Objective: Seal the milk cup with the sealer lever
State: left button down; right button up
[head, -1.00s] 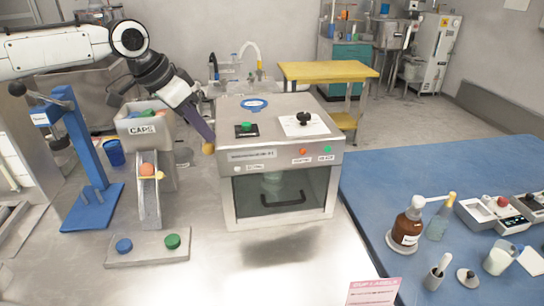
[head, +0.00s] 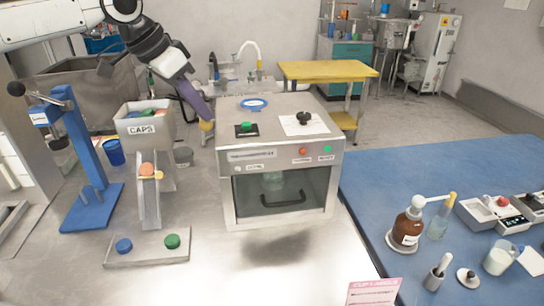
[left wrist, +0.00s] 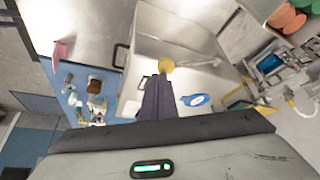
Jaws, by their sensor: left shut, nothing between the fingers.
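The blue press with a side lever (head: 62,100) stands at the left of the steel bench; its lever ends in a black knob (head: 16,89). A blue cup (head: 115,152) stands just behind and right of the press. A white cup (head: 497,260) stands on the blue table at the right; I cannot tell which cup holds milk. My left gripper (head: 207,127) is shut and empty, its yellow tip by the upper left edge of the metal box (head: 280,135), well right of the press. The tip also shows in the left wrist view (left wrist: 166,65). My right gripper is not in view.
A CAPS hopper (head: 146,128) with a chute stands between press and box. A plate (head: 148,254) with a blue and a green cap lies in front. A greenish vessel shows behind the box's glass front. The bench before the box is clear.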

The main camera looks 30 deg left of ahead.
pick_arm(q)
notch_tip(320, 180, up, 11)
dwell(1.0)
jog(key=shift+f, duration=0.1)
dwell(0.3)
